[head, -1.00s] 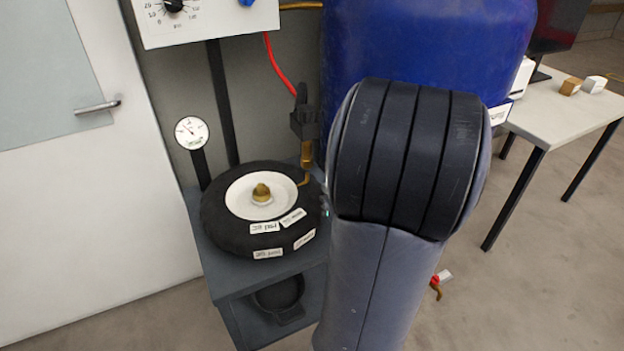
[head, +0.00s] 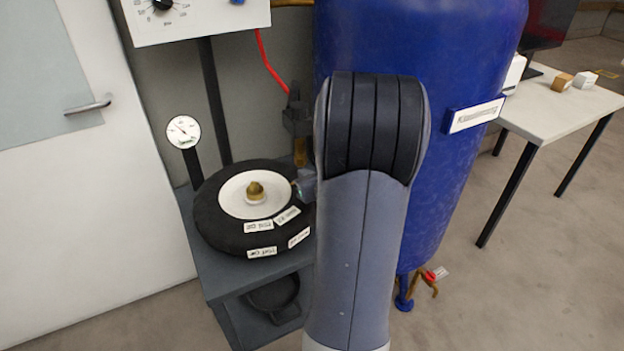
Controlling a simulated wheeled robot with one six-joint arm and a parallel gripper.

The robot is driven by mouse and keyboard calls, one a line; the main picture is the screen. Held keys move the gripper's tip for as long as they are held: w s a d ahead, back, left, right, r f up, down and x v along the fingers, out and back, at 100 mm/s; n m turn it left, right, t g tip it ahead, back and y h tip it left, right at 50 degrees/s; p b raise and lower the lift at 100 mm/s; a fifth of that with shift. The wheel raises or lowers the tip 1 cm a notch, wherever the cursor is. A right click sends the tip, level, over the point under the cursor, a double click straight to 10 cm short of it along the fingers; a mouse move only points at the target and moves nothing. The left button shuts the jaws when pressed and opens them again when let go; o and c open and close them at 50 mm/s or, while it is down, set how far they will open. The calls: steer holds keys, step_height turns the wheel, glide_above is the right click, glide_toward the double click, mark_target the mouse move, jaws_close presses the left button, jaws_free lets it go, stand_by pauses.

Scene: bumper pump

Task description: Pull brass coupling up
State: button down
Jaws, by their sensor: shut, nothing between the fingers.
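The brass coupling (head: 300,152) stands upright just beyond the right rim of the black tyre (head: 215,222), below a dark fitting (head: 297,118). My arm hides its right side and whatever lies behind. Part of my gripper (head: 304,184) shows as a small grey block at the left edge of my arm, over the tyre's right rim and below the coupling in the picture. It is shut and empty; its fingertips are not clearly visible. I cannot tell whether it touches the coupling. A brass knob (head: 256,190) sits at the centre of the tyre's white hub (head: 235,197).
The tyre lies on a grey stand (head: 215,285), with a gauge (head: 184,131) at left. A blue tank (head: 455,70) stands close behind my arm. A red hose (head: 268,62) hangs above the fitting. A table (head: 530,110) is at right, a white door (head: 100,220) at left.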

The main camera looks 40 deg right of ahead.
mark_target(302, 160)
steer(key=shift+w, duration=0.1)
steer(key=shift+r+p, duration=1)
steer(key=shift+r, duration=0.85)
steer(key=shift+r, duration=0.15)
